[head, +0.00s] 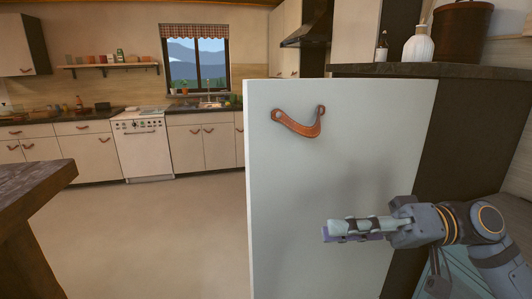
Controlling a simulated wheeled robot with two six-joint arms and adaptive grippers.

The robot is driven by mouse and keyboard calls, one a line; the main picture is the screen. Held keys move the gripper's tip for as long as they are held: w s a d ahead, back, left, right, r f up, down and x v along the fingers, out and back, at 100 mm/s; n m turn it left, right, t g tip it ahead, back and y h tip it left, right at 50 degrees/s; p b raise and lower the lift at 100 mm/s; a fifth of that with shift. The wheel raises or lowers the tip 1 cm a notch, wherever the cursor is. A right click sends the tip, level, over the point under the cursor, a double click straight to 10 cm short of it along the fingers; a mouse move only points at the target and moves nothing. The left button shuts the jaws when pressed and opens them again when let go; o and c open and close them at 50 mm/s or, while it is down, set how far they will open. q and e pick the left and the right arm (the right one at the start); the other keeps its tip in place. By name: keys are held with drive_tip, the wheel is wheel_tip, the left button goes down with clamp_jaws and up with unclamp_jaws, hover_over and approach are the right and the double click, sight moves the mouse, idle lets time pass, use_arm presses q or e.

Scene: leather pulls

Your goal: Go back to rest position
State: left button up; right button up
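My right gripper (345,229) is at the lower right of the head view, its arm coming in from the right edge. It is in front of the pale cabinet door (290,195), below and to the right of the door's leather pull. Its fingers point left and look close together, seen side-on, so their gap does not show. I see nothing held in it. The brown leather pull (297,127) hangs on the upper part of the door, apart from the gripper. The door stands open from the dark cabinet (460,145). My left gripper is not in view.
A wooden table (35,190) stands at the left edge. Kitchen cabinets and a white oven (142,148) line the back wall. The floor (170,230) between is clear.

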wheel_tip(320, 180, down, 31)
drive_tip(key=w+m+t+h, duration=0.1)
drive_tip(key=m+t+h, duration=0.3)
drive_tip(key=h, duration=0.6)
drive_tip(key=s+d+f+m+h, duration=0.2)
drive_tip(key=s+d+f+h, duration=0.75)
drive_tip(key=d+f, duration=0.2)
drive_tip(key=s+d+f+g, duration=0.1)
drive_tip(key=s+d+f, duration=0.1)
drive_tip(key=f, duration=1.2)
drive_tip(key=s+d+f, duration=0.1)
drive_tip(key=f, duration=1.2)
drive_tip(key=s+d+f+g, duration=0.1)
drive_tip(key=s+d+f, duration=0.1)
drive_tip(key=s+f, duration=1.45)
use_arm(q)
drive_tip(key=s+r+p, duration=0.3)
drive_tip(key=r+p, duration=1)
drive_tip(key=p, duration=0.1)
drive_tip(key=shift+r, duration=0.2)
use_arm(e)
wheel_tip(320, 180, up, 15)
drive_tip(key=s, duration=0.1)
drive_tip(key=shift+s+a+m+y, duration=0.2)
drive_tip(key=shift+s+m+y, duration=0.15)
drive_tip(key=shift+s+m, duration=0.05)
drive_tip(key=shift+f, duration=0.15)
